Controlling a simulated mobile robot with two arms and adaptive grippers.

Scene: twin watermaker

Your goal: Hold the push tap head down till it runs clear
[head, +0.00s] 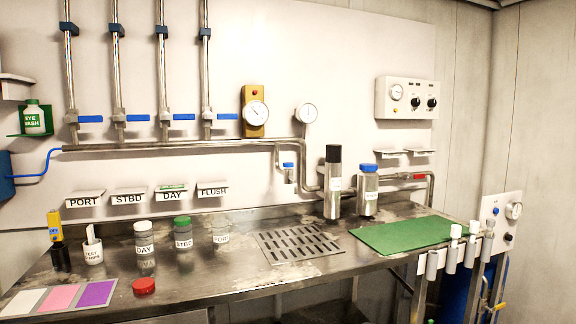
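A small tap with a blue head (288,165) hangs from the pipe on the back wall, above and behind the slotted drain (300,244) in the steel bench. It looks like the push tap. No water shows below it, though it is small in the view. Neither of my grippers is in the head view, and nothing touches the tap head.
Labelled jars (145,248) stand left of the drain; a red lid (144,286) lies near the front edge. A dark-topped cylinder (333,182) and blue-capped bottle (368,190) stand right of the tap. A green mat (410,236) lies at right.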

